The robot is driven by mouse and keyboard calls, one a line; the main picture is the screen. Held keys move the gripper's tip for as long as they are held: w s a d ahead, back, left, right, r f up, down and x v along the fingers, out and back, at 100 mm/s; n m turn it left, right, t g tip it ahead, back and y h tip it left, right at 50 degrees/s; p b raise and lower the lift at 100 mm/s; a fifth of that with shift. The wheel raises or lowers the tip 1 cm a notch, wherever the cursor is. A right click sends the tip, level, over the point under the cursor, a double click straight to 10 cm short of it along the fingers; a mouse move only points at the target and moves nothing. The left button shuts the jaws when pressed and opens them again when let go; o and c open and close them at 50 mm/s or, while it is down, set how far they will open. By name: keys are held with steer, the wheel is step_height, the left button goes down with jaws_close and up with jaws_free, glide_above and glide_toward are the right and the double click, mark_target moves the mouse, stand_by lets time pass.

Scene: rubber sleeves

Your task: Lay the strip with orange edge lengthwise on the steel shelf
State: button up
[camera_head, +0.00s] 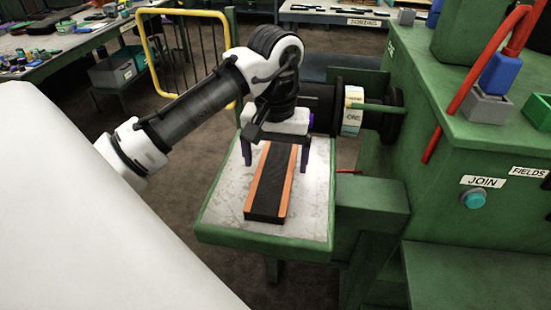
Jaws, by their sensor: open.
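The strip (268,190) is dark with orange along its long edges. It lies flat and lengthwise on the pale steel shelf (217,215), which has a green front edge. Its near end is toward the front of the shelf, and its far end is under my gripper. My gripper (276,168) points down over the far part of the strip. Its fingers are open, one on each side of the strip and apart from it. The hand hides the strip's far end.
A green machine (430,155) stands right of the shelf, with a red lever (473,85) and a teal button (474,199) under a JOIN sign. A roller (353,111) sits behind the shelf. A yellow rail (188,14) and a cluttered bench (60,75) are at the back left.

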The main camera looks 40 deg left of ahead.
step_height(320, 180, up, 13)
stand_by(0.3)
steer(key=shift+f, duration=0.1)
